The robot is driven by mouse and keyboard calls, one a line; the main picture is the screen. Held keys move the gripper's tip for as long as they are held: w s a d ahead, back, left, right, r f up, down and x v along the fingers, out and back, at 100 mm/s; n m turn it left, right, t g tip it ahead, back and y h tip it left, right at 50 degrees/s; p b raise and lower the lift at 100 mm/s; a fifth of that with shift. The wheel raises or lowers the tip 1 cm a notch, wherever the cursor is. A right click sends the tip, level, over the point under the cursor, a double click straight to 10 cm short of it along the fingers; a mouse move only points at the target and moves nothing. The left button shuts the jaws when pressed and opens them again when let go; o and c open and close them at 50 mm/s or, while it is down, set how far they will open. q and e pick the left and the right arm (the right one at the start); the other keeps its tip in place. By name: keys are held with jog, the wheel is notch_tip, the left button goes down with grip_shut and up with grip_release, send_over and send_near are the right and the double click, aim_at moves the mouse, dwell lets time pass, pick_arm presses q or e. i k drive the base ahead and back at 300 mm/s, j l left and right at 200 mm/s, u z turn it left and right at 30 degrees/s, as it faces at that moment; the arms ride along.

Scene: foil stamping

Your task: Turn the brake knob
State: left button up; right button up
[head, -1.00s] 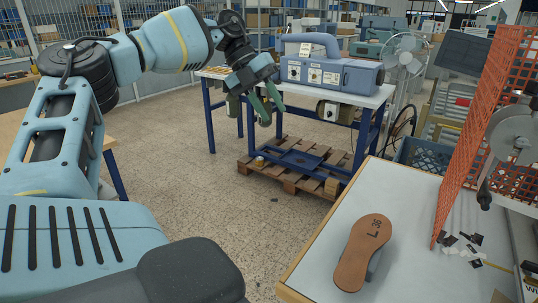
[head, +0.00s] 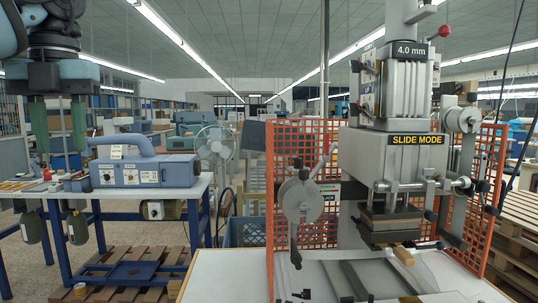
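The foil stamping machine (head: 395,160) stands on a white table at the right, with labels reading "4.0 mm" and "SLIDE MODE". A grey round disc (head: 300,203) with a hub is at its left side, and a dark handle (head: 295,258) hangs below it. A smaller grey reel (head: 463,121) is at its upper right. I cannot tell for sure which part is the brake knob. My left gripper (head: 58,128) hangs at the upper left, green fingers pointing down and well apart, empty. It is far left of the machine, touching nothing visible. My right gripper is not in view.
An orange mesh guard (head: 290,145) stands behind and beside the machine. A blue-grey device (head: 150,172) sits on a blue-legged table at the left. A blue crate (head: 245,232) and a fan (head: 213,145) stand between the two tables.

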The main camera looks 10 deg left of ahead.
aim_at(298, 161)
jog(key=k+j+u, duration=0.15)
jog(key=u, duration=0.35)
jog(key=k+j+u, duration=0.1)
jog(key=j+u, duration=0.2)
jog(key=u, duration=0.2)
jog(key=j+z, duration=0.7)
jog(key=z, duration=0.15)
jog(key=j+z, duration=0.15)
jog(key=z, duration=0.25)
jog(key=j+z, duration=0.2)
jog(key=z, duration=0.15)
jog(key=j+z, duration=0.2)
jog(key=z, duration=0.2)
jog(key=j+z, duration=0.2)
jog(key=z, duration=0.15)
jog(key=j+z, duration=0.2)
jog(key=z, duration=0.15)
jog(key=j+z, duration=0.3)
jog(key=i+j+z, duration=0.1)
jog(key=j+z, duration=0.6)
jog(key=j, duration=1.15)
jog(key=i+z, duration=0.05)
jog(key=i, duration=0.05)
